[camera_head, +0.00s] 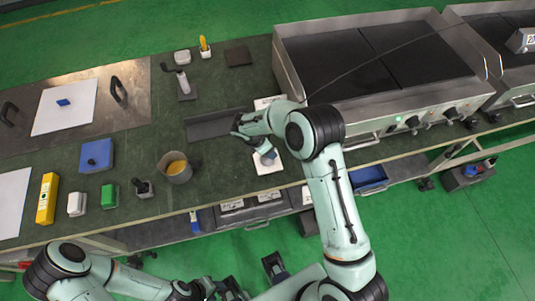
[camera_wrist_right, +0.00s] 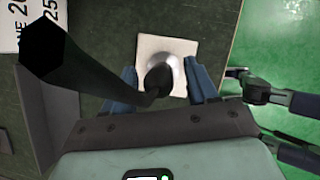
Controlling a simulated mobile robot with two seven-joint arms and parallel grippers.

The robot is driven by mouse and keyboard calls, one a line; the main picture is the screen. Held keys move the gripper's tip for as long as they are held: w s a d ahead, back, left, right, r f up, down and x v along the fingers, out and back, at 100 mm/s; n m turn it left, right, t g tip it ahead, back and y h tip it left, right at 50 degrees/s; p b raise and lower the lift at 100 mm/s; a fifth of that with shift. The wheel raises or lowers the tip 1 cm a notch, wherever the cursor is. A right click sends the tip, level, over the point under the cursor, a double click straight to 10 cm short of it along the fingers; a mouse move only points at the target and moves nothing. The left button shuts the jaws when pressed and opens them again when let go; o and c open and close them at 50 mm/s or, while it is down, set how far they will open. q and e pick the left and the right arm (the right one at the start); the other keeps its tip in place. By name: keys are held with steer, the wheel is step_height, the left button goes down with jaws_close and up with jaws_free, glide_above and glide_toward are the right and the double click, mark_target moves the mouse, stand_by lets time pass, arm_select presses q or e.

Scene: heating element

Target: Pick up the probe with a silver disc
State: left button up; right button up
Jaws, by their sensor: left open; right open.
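The probe with the silver disc stands on a square white pad (camera_wrist_right: 186,50). Its silver disc (camera_wrist_right: 176,74) rests on the pad, and its black handle (camera_wrist_right: 75,70) rises toward the camera at left in the right wrist view. In the head view the pad (camera_head: 268,168) lies near the bench's front edge, partly under my right arm. My right gripper (camera_wrist_right: 164,86) is open, its blue fingers on either side of the probe's lower end; I cannot tell whether they touch it. My left gripper (camera_head: 222,285) is open and empty, low in front of the bench.
A dark flat plate (camera_head: 210,125) lies left of the pad. A metal pot (camera_head: 176,170) stands further left, with a yellow box (camera_head: 47,198), a green block (camera_head: 109,196) and a blue block (camera_head: 97,155). A griddle (camera_head: 385,60) borders the right.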

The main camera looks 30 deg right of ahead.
steer(key=x, duration=0.2)
steer(key=shift+d+f, duration=0.1)
steer(key=shift+f, duration=0.2)
jaws_close()
steer(key=shift+r, duration=0.1)
